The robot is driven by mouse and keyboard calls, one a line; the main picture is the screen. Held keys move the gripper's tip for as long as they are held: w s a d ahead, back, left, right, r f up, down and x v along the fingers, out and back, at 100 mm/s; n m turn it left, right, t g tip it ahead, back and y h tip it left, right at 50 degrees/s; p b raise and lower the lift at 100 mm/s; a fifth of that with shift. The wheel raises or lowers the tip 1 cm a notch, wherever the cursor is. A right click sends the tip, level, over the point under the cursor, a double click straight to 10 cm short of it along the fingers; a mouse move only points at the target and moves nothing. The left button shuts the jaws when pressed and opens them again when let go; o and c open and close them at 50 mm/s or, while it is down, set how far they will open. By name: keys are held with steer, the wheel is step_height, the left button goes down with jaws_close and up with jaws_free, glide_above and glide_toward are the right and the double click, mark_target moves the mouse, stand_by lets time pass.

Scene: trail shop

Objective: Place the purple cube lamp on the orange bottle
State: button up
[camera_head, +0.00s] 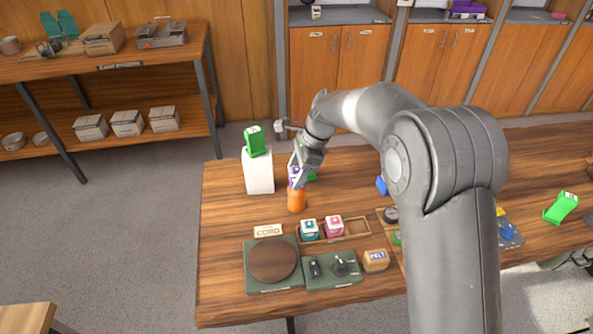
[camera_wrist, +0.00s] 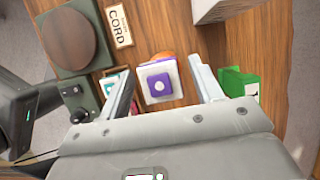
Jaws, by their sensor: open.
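The purple cube lamp (camera_wrist: 158,82), with pale edges and a white dot on its purple face, sits between the fingers of my gripper (camera_wrist: 160,68). Both fingers are apart, with a visible gap on each side of the lamp. The orange bottle (camera_head: 296,201) stands upright on the wooden table. The lamp (camera_head: 293,172) appears to rest on top of the bottle, partly hidden by my gripper (camera_head: 298,182) in the head view. In the wrist view only an edge of the bottle (camera_wrist: 163,56) shows behind the lamp.
A white block (camera_head: 258,173) bearing a green item (camera_head: 255,141) stands left of the bottle. Another green item (camera_wrist: 240,84) is beside the right finger. A wooden tray (camera_head: 350,228) with teal (camera_head: 309,230) and pink (camera_head: 334,226) cubes and a dark disc (camera_head: 272,260) lie in front.

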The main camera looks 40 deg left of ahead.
steer(key=shift+r, duration=0.1)
steer(key=v, duration=1.1)
steer(key=s+d+r+n+t, duration=0.1)
steer(key=d+r, duration=0.3)
steer(key=d, duration=0.5)
steer(key=d+r+n+t, duration=0.2)
steer(key=d+r, duration=0.1)
steer(key=d, duration=0.6)
steer(key=s+d+r+n+t, duration=0.1)
steer(key=d+r, duration=0.3)
steer(key=d, duration=0.5)
steer(key=s+d+f+n+t+h, duration=0.1)
steer(key=s+d+f+n+t, duration=0.1)
steer(key=s+d, duration=0.6)
steer(key=s+d+f+n+t+h, duration=0.2)
steer(key=s+d, duration=0.7)
steer(key=d, duration=0.5)
steer(key=shift+f+n+t, duration=0.35)
steer(key=shift+n+t, duration=0.05)
steer(key=shift+n, duration=0.1)
